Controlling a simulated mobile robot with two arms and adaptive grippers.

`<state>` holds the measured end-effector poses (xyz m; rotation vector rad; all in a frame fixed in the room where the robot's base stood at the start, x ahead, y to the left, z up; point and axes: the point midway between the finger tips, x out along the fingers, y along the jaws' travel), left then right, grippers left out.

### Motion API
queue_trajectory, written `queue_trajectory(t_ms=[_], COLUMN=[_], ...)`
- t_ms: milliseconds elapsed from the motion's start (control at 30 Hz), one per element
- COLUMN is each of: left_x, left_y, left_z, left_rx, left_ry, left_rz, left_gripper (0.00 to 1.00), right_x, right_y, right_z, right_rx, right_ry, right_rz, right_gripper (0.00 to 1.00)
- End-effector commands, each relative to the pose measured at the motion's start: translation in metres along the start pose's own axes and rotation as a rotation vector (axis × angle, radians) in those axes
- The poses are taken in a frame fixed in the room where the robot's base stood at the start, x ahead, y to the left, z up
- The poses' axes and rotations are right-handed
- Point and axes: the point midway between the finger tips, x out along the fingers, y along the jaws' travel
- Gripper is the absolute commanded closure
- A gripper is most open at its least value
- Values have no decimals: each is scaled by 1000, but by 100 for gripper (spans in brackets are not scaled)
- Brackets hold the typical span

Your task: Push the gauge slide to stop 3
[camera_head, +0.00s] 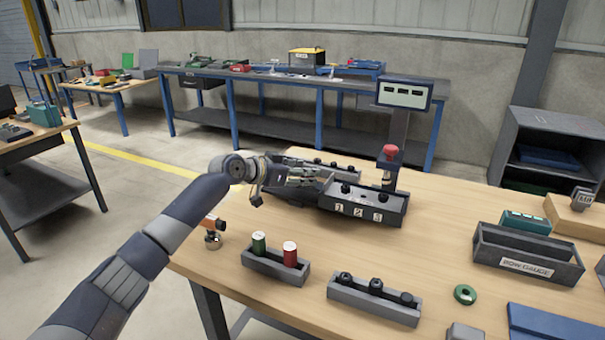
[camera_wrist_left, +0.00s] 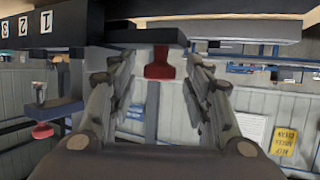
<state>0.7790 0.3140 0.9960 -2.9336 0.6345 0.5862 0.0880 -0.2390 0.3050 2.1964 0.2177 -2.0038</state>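The dark gauge box (camera_head: 365,208) with number plates 1, 2, 3 stands at the table's far left, below the display post. My left gripper (camera_head: 312,178) reaches its left end from the left. In the left wrist view, which looks upside down, the numbered face (camera_wrist_left: 40,25) is at upper left. A red knob (camera_wrist_left: 160,64) on a dark part lies between the two fingers of my left gripper (camera_wrist_left: 158,75). The fingers are apart, with a gap visible on each side of the knob. The knob is hidden in the head view. My right gripper is not in view.
A display (camera_head: 404,93) on a post with a red button (camera_head: 390,151) stands behind the box. The table's middle is clear.

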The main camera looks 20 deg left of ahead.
Motion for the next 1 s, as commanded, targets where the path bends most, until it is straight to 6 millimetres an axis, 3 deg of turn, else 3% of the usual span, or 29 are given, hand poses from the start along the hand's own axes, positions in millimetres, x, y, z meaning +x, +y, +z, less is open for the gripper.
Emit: queue_trajectory(t_ms=[367, 800, 1000], left_x=[-8, -86, -112], left_y=[0, -1, -1], left_z=[0, 2, 1], left_rx=[0, 2, 0], left_ry=[2, -2, -1], left_rz=[0, -2, -1], left_gripper=[54, 54, 54], right_x=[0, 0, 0], right_y=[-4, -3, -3], right_z=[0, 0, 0], right_rx=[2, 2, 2], right_ry=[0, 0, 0], right_rz=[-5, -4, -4], right_gripper=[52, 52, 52])
